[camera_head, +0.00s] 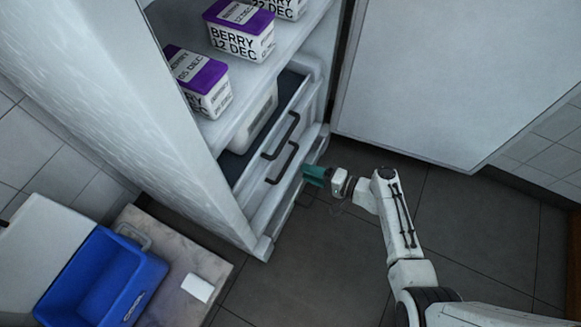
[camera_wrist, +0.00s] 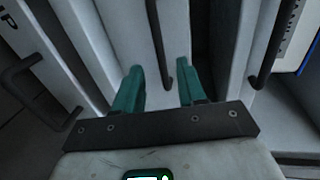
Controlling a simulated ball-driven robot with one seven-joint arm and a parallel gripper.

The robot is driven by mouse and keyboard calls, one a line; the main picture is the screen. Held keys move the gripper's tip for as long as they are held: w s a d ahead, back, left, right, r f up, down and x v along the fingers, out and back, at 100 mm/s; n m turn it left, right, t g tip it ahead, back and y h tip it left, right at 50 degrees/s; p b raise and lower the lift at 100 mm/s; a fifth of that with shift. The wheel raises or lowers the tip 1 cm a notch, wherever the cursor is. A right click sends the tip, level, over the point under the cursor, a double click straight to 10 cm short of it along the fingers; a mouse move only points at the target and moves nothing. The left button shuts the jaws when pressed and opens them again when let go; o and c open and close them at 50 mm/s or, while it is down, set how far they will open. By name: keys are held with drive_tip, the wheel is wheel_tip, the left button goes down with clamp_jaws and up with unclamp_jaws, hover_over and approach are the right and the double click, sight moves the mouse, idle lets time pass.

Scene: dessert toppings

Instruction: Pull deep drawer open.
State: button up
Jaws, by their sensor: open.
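The open fridge cabinet holds a stack of white drawer fronts with dark bar handles. In the head view the upper handle (camera_head: 283,135) and a lower handle (camera_head: 283,163) show. The wrist view shows a middle handle (camera_wrist: 158,45), one to its left (camera_wrist: 38,85) and one to its right (camera_wrist: 278,45). I cannot tell which front is the deep drawer's. My gripper (camera_head: 306,172) has teal fingers and is open, close in front of the lower fronts. In the wrist view (camera_wrist: 160,75) the middle handle's end lies between the fingers; contact is unclear.
Purple-lidded berry tubs (camera_head: 240,40) stand on the shelf above the drawers. The open fridge door (camera_head: 430,80) stands right of the drawers. The floor before the drawers is clear.

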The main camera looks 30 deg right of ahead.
drive_tip(key=b+x, duration=0.1)
drive_tip(key=x, duration=0.5)
drive_tip(key=shift+w+a+b, duration=0.25)
drive_tip(key=shift+w+b, duration=0.05)
drive_tip(key=shift+b, duration=0.1)
drive_tip(key=shift+f, duration=0.1)
drive_tip(key=shift+c, duration=0.3)
clamp_jaws()
